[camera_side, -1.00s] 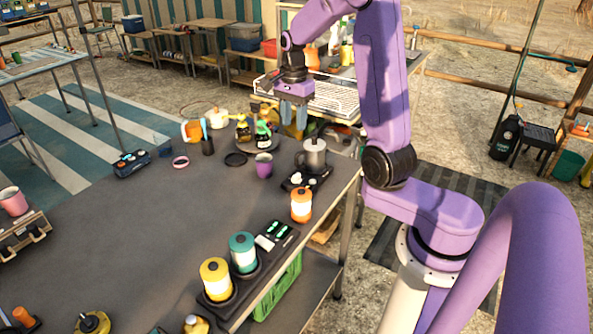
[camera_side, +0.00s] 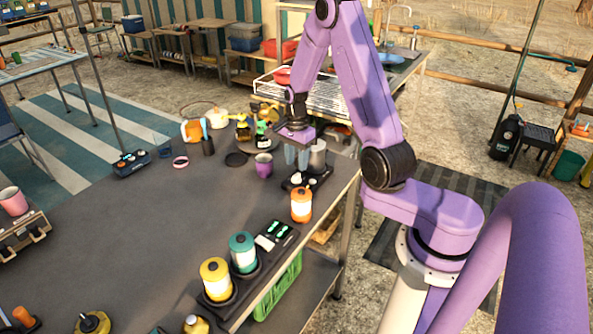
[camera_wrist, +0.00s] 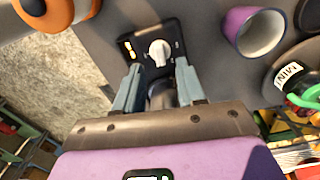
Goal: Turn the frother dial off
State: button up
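The frother (camera_side: 318,182) has a black base on the near right part of the dark table, with a metal jug (camera_side: 317,158) at its back. Its white dial (camera_wrist: 158,53) sits on the black base (camera_wrist: 142,34) in the wrist view, beside small lit marks. The dial's exact setting is hard to read. My gripper (camera_side: 297,158) is just above the frother, fingers pointing down. In the wrist view my gripper (camera_wrist: 157,72) is open and empty, its two grey fingers apart, with the dial just beyond the gap between them. The jug is partly hidden by my gripper.
A purple cup (camera_side: 263,165) stands close left of the frother. A round tray (camera_side: 252,144) with bottles is behind it. An orange lantern (camera_side: 301,205) stands close in front. The table's right edge is near; the middle of the table is clear.

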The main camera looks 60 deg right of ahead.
aim_at(296, 174)
jog(key=shift+f, duration=2.1)
grip_shut()
